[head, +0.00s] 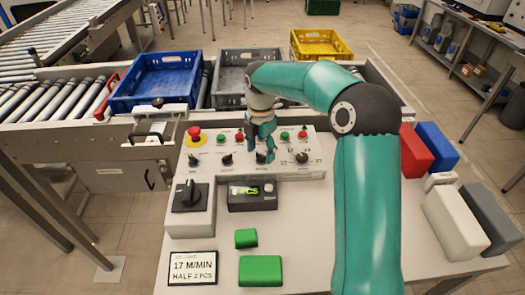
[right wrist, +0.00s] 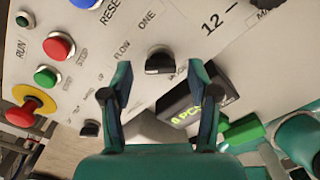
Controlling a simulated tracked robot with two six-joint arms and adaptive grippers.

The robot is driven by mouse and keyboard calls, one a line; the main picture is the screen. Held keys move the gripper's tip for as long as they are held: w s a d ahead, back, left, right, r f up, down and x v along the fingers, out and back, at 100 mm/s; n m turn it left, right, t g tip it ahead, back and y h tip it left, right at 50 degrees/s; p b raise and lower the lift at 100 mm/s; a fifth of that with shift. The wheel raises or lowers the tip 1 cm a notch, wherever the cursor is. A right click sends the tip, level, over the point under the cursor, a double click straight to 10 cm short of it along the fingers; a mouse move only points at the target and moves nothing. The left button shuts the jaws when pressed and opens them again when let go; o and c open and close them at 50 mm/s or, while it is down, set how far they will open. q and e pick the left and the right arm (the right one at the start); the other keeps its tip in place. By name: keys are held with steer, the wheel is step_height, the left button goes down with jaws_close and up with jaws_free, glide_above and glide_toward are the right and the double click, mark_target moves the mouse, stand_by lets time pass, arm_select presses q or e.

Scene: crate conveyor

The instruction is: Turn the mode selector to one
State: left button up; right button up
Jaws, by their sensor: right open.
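The mode selector, a black knob (right wrist: 160,61) on the pale control panel (head: 215,145), shows in the right wrist view with the words FLOW and ONE printed beside it. Which word it points at I cannot tell. My right gripper (right wrist: 160,75) is open, with one finger on each side of the knob in that view; contact is not clear. In the head view my right gripper (head: 267,152) is low over the middle of the panel and partly hides the knob there. My left gripper is not in view.
A red emergency button (head: 194,132), smaller buttons and other black knobs (head: 302,157) share the panel. In front are a large rotary switch (head: 190,195), a small display (head: 253,196) and green blocks (head: 260,270). A blue crate (head: 157,82) sits on the conveyor behind.

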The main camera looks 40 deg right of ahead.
steer(key=shift+f, duration=0.45)
